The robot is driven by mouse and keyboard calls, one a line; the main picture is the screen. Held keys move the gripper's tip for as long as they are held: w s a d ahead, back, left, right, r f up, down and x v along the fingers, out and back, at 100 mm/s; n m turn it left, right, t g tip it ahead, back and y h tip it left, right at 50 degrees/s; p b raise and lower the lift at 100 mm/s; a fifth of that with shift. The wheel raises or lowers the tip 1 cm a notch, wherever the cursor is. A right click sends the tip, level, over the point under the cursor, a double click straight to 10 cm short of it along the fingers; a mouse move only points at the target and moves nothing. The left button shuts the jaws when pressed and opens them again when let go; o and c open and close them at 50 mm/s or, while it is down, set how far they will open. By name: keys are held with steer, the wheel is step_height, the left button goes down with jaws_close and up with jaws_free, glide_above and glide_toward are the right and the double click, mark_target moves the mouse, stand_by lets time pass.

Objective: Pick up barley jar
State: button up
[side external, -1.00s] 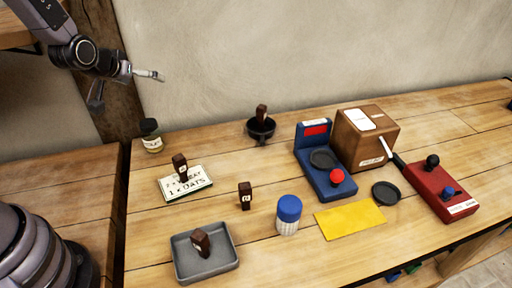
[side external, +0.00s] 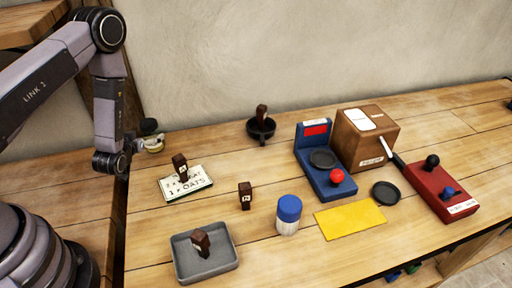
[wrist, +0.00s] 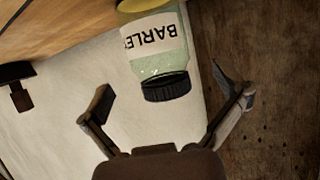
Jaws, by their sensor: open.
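The barley jar (wrist: 158,50) fills the top middle of the wrist view, a pale glass jar with a dark lid and a white label reading "BARLE". It appears upside down there. In the side view the jar (side external: 153,148) stands at the back left of the bench, its dark lid uppermost and its body partly hidden by my arm's end. My gripper (wrist: 168,92) is open, one finger to each side of the lid in the wrist view. Nothing is held.
A card (side external: 199,187) with a brown block on it lies in front of the jar. A black pan (side external: 261,131) holding a block stands to the right. The wall is behind.

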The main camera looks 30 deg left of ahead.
mark_target(147, 134)
steer(key=x, duration=0.4)
steer(key=c, duration=1.3)
steer(key=shift+r, duration=0.1)
